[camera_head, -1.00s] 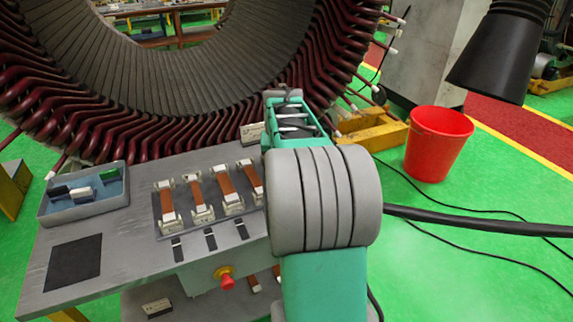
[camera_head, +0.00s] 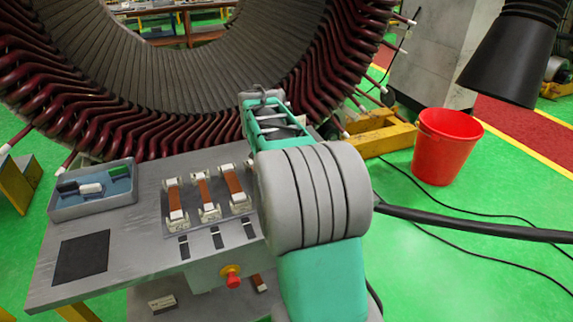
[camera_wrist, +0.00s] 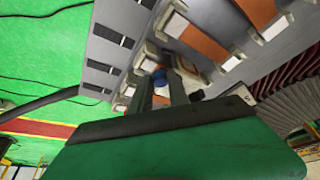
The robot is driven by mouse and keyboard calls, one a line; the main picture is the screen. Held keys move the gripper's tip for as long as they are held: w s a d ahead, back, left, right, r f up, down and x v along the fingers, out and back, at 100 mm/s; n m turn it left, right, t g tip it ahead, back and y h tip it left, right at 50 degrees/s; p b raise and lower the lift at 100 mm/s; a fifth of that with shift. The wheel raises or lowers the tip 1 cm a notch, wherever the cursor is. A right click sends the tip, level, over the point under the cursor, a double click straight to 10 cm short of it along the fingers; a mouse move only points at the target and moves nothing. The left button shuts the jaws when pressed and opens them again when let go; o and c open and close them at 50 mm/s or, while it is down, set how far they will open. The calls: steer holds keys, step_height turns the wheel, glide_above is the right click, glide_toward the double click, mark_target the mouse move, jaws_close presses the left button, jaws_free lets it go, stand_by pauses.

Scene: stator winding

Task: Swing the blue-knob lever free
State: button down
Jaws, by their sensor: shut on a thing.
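In the wrist view the blue knob (camera_wrist: 161,86) shows as a small blue spot between the two dark fingers of my gripper (camera_wrist: 166,90), which is shut on it. The lever's pale body beside the fingers is partly covered by them. The knob sits among the row of brown bars with white end blocks (camera_wrist: 200,42) on the bench panel. In the head view my own arm hides the gripper, the knob and the right end of this row. Several brown bars (camera_head: 205,191) stay visible left of my arm.
A grey workbench (camera_head: 130,245) carries a blue-grey tray (camera_head: 95,205) of small blocks and a black square mat (camera_head: 82,258). A red and yellow button (camera_head: 231,276) is on its front. The large stator (camera_head: 150,90) stands behind. A red bucket (camera_head: 446,150) stands right, with cables on the floor.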

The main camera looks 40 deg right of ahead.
steer(key=c, duration=1.3)
jaws_free()
steer(key=shift+o, duration=0.2)
steer(key=v, duration=0.7)
steer(key=shift+r, duration=0.35)
steer(key=shift+a, duration=0.1)
